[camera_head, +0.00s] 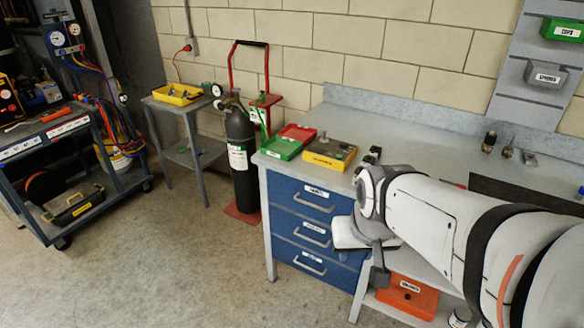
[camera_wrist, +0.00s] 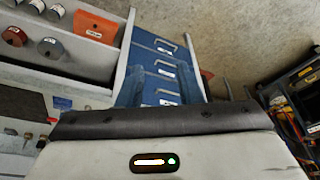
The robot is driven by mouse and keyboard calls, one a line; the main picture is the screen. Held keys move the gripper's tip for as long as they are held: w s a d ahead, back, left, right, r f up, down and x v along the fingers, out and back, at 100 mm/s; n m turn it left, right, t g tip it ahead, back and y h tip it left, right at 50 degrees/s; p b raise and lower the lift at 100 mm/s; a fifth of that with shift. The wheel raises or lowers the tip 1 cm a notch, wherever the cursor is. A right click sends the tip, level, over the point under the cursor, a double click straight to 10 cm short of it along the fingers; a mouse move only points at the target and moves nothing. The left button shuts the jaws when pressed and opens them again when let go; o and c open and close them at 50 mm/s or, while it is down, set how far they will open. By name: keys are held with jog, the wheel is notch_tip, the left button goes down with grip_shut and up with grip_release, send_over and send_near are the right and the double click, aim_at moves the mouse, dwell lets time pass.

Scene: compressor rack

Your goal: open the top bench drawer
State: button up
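The bench's blue drawer stack shows in the head view under the left end of the bench. The top bench drawer (camera_head: 290,194) looks shut and flush with the others, with a pale bar handle (camera_head: 314,207) and a white label. In the wrist view the stack appears upside down, so the top drawer (camera_wrist: 172,93) is the one lowest in the picture, partly hidden by my gripper housing. My gripper (camera_head: 350,234) is in front of the right part of the drawers in the head view, apart from the top handle. Its fingertips are not clear in either view.
A grey bench top (camera_head: 400,135) holds a green tray (camera_head: 279,148), a yellow-fronted box (camera_head: 330,155) and small fittings. An orange box (camera_head: 408,296) sits on the lower shelf. A gas cylinder (camera_head: 241,160) on a red cart stands left of the bench. Floor before the drawers is clear.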

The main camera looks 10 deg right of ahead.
aim_at(309, 205)
jog(key=w+d+f+m+t+b, duration=0.1)
jog(key=w+f+m+t, duration=0.2)
jog(key=w, duration=0.8)
jog(key=w+f+m+t+b, duration=0.15)
jog(key=w+f, duration=0.35)
jog(key=w, duration=0.6)
jog(key=w+d+f+m+t+b, duration=0.1)
jog(key=w+f+m+t, duration=0.25)
jog(key=w, duration=0.75)
jog(key=w+a+f+m+t+y+b, duration=0.1)
jog(key=w+f+m+t+y, duration=0.2)
jog(key=f, duration=0.7)
jog(key=w+a+f+m+t+b, duration=0.1)
jog(key=w+f+m+t, duration=0.3)
jog(key=f, duration=0.6)
jog(key=shift+n+t, duration=0.4)
jog(key=shift+n, duration=0.2)
jog(key=w, duration=0.4)
jog(key=w+r, duration=0.1)
jog(key=w, duration=0.2)
jog(key=shift+a+p, duration=0.3)
jog(key=shift+a, duration=0.1)
grip_shut()
